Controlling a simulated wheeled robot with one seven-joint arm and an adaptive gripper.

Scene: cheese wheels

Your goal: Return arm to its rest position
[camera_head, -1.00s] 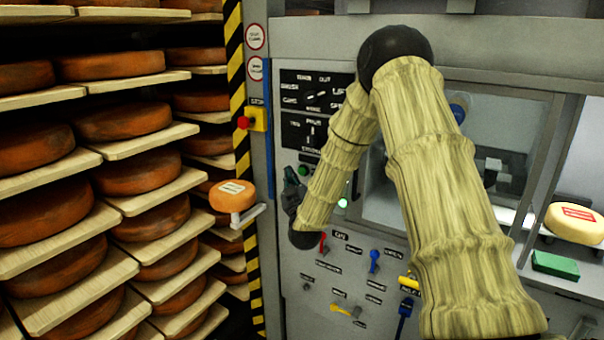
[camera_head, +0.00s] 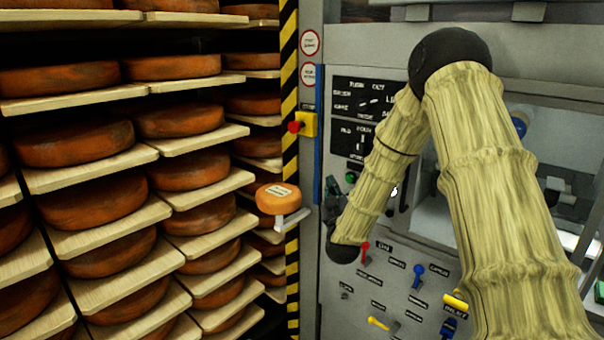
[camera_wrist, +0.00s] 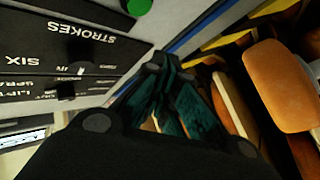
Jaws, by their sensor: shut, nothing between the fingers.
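My arm, in a pale streaked sleeve with dark joints, rises on the right of the head view and folds down at the elbow in front of a grey control panel (camera_head: 410,268). My gripper (camera_head: 332,188) is at the panel's left side, partly hidden behind the wrist. In the wrist view my gripper (camera_wrist: 160,68) has its dark green fingers together at the tips, shut and empty. A small orange cheese (camera_head: 278,198) with a pale label sits on a light bracket left of the gripper, apart from it. It also shows at the right of the wrist view (camera_wrist: 283,85).
Wooden shelves (camera_head: 105,238) with several large orange-brown cheese wheels fill the left. A yellow-black striped post (camera_head: 290,85) with a red button (camera_head: 294,127) stands between shelves and panel. The panel carries a red lever (camera_head: 365,252), a blue lever (camera_head: 418,275) and a yellow lever (camera_head: 378,323).

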